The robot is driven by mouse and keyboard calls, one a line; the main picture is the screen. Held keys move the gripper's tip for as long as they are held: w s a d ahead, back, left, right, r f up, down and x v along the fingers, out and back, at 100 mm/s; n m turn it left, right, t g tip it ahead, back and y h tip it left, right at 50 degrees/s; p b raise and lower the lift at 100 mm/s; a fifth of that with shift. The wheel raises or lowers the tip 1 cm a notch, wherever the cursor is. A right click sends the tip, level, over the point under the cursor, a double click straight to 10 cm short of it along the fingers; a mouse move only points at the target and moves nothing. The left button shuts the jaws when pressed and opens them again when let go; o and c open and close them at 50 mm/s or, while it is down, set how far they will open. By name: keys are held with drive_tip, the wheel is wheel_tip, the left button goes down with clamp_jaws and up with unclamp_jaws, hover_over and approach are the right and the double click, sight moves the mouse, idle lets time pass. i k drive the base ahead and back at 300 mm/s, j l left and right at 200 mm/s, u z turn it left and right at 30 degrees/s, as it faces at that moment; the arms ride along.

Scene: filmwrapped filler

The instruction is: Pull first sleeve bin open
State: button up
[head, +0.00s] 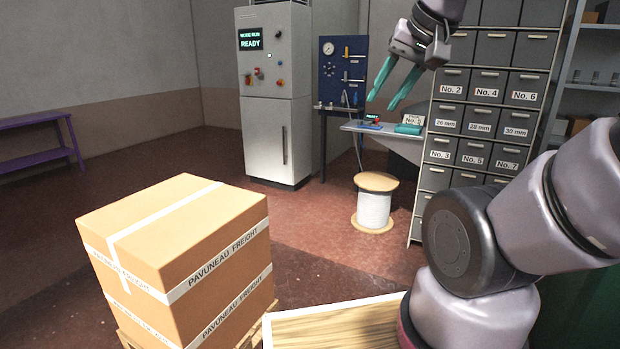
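A tall grey bin cabinet (485,100) stands at the right, with rows of labelled bins. The row marked in millimetres has a 26 mm bin (445,124), a 28 mm bin (480,127) and a 30 mm bin (515,130). These bins look shut. No label reads "sleeve", so I cannot tell which is the first sleeve bin. My gripper (381,103) has teal fingers spread apart with nothing between them. It hangs in the air, left of the cabinet in the picture, pointing down and left, and appears apart from the bins.
A small bench (360,127) behind carries small items and a label card. A wire spool (374,205) stands on the floor before it. A taped carton (180,260) fills the front left. A grey machine (275,100) reads READY. Floor between carton and spool is clear.

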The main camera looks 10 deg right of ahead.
sight(443, 112)
drive_tip(key=i+l+z, duration=0.15)
drive_tip(key=i+z, duration=0.65)
drive_tip(key=i+j+z, duration=0.1)
drive_tip(key=i+z, duration=0.3)
drive_tip(key=i, duration=0.15)
drive_tip(key=i+u, duration=0.15)
drive_tip(key=i, duration=0.55)
drive_tip(key=i+l+u, duration=0.15)
drive_tip(key=i, duration=0.55)
drive_tip(key=i+l+u, duration=0.15)
drive_tip(key=i, duration=0.55)
